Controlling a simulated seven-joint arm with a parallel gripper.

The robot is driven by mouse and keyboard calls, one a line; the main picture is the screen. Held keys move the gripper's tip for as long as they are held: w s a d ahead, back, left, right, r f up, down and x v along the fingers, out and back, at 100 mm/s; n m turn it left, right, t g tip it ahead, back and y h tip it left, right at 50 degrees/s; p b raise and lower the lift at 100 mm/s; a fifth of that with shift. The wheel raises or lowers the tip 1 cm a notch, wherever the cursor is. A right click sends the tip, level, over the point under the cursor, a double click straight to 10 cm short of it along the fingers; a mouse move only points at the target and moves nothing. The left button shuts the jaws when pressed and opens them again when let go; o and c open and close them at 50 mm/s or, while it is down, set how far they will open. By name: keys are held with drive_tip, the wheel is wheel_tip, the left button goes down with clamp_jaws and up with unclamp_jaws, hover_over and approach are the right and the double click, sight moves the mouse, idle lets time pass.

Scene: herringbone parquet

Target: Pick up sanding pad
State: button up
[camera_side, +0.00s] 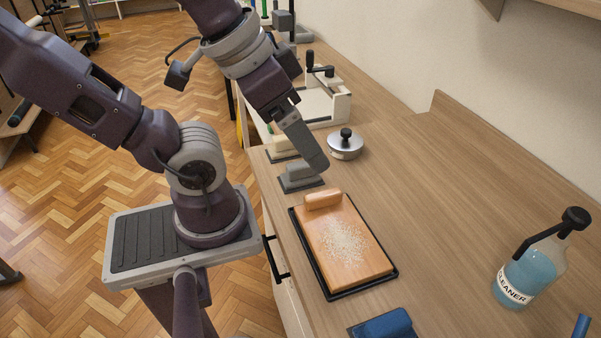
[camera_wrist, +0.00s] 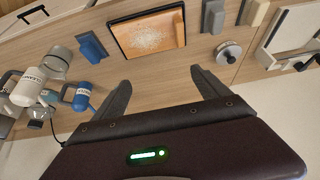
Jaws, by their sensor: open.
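Several block-like pads with dark flat bases could be the sanding pad; I cannot tell which. A grey one (camera_side: 298,172) stands on the bench near the tray, also in the wrist view (camera_wrist: 212,17). A cream one (camera_side: 282,148) stands behind it, also in the wrist view (camera_wrist: 254,12). A blue one (camera_side: 386,326) is at the front edge, also in the wrist view (camera_wrist: 92,47). My gripper (camera_side: 319,165) is above the bench, just right of the grey pad in the side view. In the wrist view its fingers (camera_wrist: 160,78) are spread with nothing between them.
A silver lid with black knob (camera_side: 345,149), a white frame (camera_side: 322,105) and a blue cleaner bottle (camera_side: 527,272) stand around.

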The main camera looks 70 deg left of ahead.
drive_tip(key=w+a+f+n+g+y, duration=0.2)
drive_tip(key=w+a+f+n+g, duration=0.15)
drive_tip(key=w+a+n, duration=0.3)
drive_tip(key=n+g+h, duration=0.2)
drive_tip(key=n, duration=1)
hover_over(301, 164)
drive_tip(key=shift+m, duration=0.25)
drive_tip(key=f, duration=1.1)
drive_tip(key=shift+w+a, duration=0.4)
drive_tip(key=f, duration=0.5)
drive_tip(key=shift+s+d+f, duration=0.2)
drive_tip(key=shift+s+d, duration=0.15)
drive_tip(key=shift+s, duration=0.05)
drive_tip(key=shift+f, duration=0.5)
drive_tip(key=c, duration=1.5)
drive_tip(key=shift+o, duration=0.2)
wheel_tip(301, 164, up, 10)
drive_tip(key=shift+r, duration=0.1)
drive_tip(key=o, duration=0.5)
drive_tip(key=c, duration=0.3)
